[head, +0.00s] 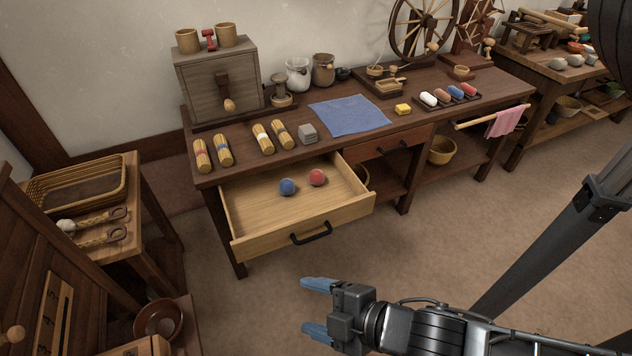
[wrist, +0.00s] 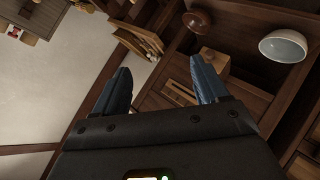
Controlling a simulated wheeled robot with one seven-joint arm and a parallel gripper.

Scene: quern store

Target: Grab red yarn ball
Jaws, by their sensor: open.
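The red yarn ball (head: 317,177) lies in the open wooden drawer (head: 262,241) of the long table, in the head view. A blue yarn ball (head: 287,187) lies just left of it in the same drawer. My gripper (head: 311,306) is open and empty, with blue fingers pointing left, in front of the drawer and apart from it. Its two fingers also show in the wrist view (wrist: 163,88), with nothing between them. Neither ball is visible in the wrist view.
The dark table (head: 290,146) holds yarn bundles, a blue cloth (head: 348,115), a small cabinet (head: 219,80) and a spinning wheel (head: 422,25). The drawer handle (head: 311,234) juts out in front. A side table with a basket (head: 77,186) stands left.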

